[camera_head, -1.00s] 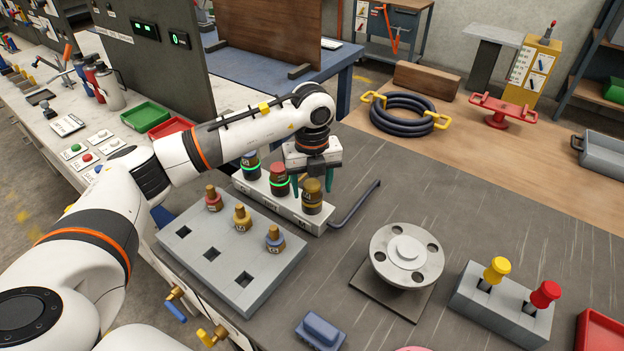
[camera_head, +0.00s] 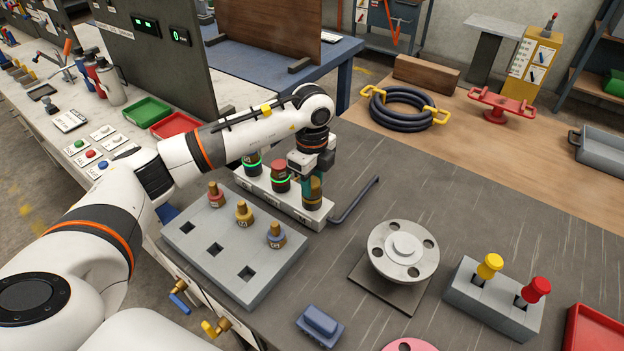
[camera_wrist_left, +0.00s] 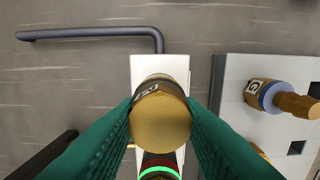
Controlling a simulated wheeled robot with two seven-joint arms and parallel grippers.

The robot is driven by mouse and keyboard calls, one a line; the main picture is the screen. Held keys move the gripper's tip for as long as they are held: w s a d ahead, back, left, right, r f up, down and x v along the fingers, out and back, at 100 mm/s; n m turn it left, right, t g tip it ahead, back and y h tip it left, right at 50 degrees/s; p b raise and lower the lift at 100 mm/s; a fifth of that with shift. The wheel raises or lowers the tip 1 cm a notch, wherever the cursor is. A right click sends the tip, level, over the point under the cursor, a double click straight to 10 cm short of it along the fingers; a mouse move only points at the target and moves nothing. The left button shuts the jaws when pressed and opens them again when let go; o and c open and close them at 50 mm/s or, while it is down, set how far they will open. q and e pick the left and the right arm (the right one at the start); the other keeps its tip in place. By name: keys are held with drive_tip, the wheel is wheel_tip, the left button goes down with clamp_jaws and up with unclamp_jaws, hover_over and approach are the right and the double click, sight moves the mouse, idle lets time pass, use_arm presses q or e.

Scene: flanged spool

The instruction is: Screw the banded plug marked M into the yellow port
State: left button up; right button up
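A banded plug (camera_head: 314,204) with a golden top stands upright at the near end of the white block (camera_head: 290,206). The yellow port beneath is hidden. The block's red plug (camera_head: 280,177) and the far plug (camera_head: 252,163) have glowing green rings; no glow shows at the held one. My right gripper is out of view.
A grey tray (camera_head: 205,268) beside the block holds red, yellow and blue banded plugs (camera_head: 244,213) and has several empty square holes. A bent dark rod (camera_head: 356,203) lies close to the block's right. A round flange (camera_head: 403,250) stands further right.

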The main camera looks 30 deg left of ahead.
use_arm(q)
drive_tip(key=c, duration=0.3)
drive_tip(key=shift+f+m+b, duration=0.1)
drive_tip(key=shift+m+b, duration=0.4)
drive_tip(key=shift+m, duration=0.7)
drive_tip(key=o, duration=0.8)
drive_tip(key=shift+m, duration=0.3)
drive_tip(key=o, duration=0.5)
drive_tip(key=shift+c, duration=0.2)
